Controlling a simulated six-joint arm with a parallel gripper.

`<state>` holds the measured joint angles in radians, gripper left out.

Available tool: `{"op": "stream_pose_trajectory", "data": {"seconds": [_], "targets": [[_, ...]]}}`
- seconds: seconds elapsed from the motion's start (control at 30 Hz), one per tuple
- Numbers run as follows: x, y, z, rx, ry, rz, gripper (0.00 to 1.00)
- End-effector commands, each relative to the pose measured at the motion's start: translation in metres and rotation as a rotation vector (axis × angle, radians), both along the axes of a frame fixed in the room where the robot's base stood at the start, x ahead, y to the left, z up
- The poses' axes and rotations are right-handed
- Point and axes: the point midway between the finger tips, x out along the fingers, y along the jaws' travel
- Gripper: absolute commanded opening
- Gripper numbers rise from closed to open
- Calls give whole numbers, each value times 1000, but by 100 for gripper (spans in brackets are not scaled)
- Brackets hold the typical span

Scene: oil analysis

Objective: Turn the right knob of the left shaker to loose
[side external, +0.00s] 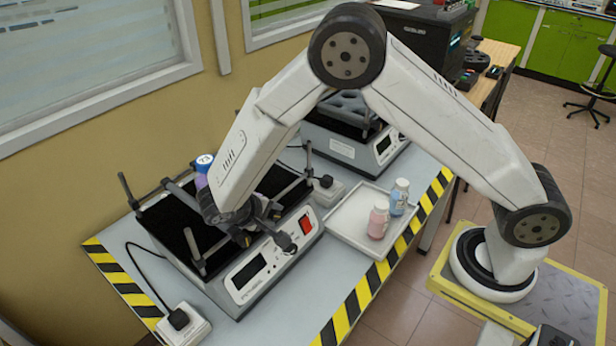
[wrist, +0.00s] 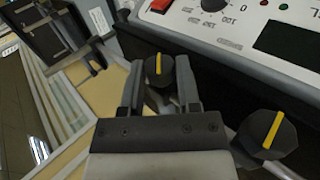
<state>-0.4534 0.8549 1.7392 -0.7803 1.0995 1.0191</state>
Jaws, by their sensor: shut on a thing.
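The left shaker (side external: 250,275) stands on the table, with a control panel along its front. My gripper (side external: 262,212) is low over the panel side of its platform. In the wrist view my gripper (wrist: 160,85) has one finger on each side of a black knob (wrist: 159,68) with a yellow stripe and is shut on it. This is the knob towards the red-switch end, the right one. The stripe runs nearly straight up the picture. The other knob (wrist: 272,135) stands free, its yellow stripe slanted. In the side view my wrist hides the gripped knob.
A purple bottle (side external: 203,165) stands behind my wrist by the left shaker. A white tray (side external: 345,222) holds a pink bottle (side external: 378,220) and a blue bottle (side external: 399,197). A second shaker (side external: 345,145) stands behind. Upright bars rise from the left shaker. A panel dial (wrist: 213,5) is near the gripper.

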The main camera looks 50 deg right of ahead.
Motion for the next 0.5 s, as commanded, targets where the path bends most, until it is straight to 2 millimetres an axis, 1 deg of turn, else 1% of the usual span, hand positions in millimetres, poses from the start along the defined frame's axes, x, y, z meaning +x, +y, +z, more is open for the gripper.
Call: {"op": "stream_pose_trajectory", "data": {"seconds": [0.47, 0.5], "targets": [[1, 0, 1, -23, -1, 0, 0], [1, 0, 1, -23, -1, 0, 45]]}}
